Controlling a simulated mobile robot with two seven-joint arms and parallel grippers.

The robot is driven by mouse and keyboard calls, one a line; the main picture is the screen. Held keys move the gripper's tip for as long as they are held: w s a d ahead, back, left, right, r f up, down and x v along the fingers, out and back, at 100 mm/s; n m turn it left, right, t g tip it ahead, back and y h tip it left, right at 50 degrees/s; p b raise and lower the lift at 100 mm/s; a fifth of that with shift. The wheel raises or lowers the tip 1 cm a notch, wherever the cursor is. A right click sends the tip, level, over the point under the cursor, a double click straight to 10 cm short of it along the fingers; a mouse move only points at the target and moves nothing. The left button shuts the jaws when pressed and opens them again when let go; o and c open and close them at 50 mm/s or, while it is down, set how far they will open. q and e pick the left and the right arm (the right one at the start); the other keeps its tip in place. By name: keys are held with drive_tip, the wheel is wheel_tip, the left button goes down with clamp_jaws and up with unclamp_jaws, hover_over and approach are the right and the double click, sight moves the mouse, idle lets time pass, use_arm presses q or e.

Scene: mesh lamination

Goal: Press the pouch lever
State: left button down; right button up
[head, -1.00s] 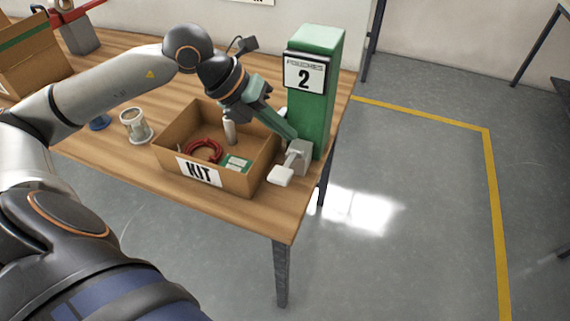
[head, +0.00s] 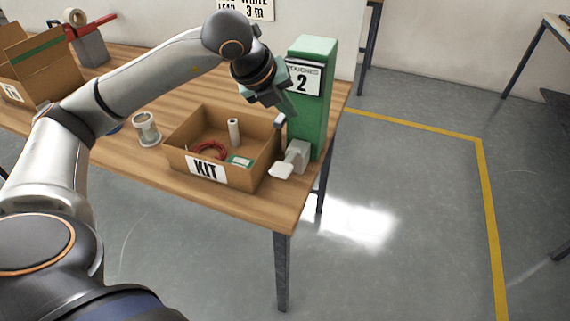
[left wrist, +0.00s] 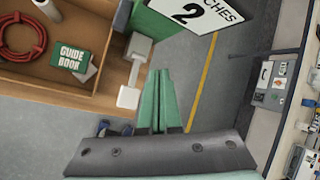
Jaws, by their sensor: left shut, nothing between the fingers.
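The green pouch dispenser (head: 315,125), marked 2, stands at the table's right end. Its lever has a pale flat paddle (head: 281,171) in front of a grey block (head: 299,150); the paddle also shows in the left wrist view (left wrist: 129,98). My left gripper (head: 290,113) is shut and empty, beside the dispenser's left face and above the lever, apart from the paddle. In the left wrist view its closed green fingers (left wrist: 160,90) lie to the right of the paddle. A small pale piece (head: 280,120) shows below the gripper; I cannot tell what it is. My right gripper is out of view.
The open KIT box (head: 180,159) stands left of the lever, holding a red cable coil (head: 210,149), a white roll (head: 234,131) and a green guide book (head: 240,161). A spool (head: 146,129) stands left of it. Floor beyond the table's right edge is clear.

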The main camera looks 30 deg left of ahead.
use_arm(q)
drive_tip(key=shift+f, duration=0.1)
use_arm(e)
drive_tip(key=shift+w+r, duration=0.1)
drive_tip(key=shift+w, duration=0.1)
use_arm(q)
drive_tip(key=b, duration=0.6)
hover_over(284, 162)
drive_tip(key=f, duration=0.7)
drive_tip(key=shift+w+f, duration=0.2)
drive_tip(key=shift+f, duration=0.1)
drive_tip(key=shift+s+f, duration=0.1)
drive_tip(key=shift+f, duration=0.15)
drive_tip(key=shift+f+b, duration=0.15)
drive_tip(key=shift+b, duration=0.15)
drive_tip(key=shift+s, duration=0.1)
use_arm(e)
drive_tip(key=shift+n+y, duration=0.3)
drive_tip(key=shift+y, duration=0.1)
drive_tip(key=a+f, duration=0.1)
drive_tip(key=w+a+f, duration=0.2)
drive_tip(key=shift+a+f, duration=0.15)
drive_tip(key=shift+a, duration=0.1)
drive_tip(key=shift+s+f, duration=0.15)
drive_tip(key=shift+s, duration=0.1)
use_arm(q)
drive_tip(key=shift+f, duration=0.1)
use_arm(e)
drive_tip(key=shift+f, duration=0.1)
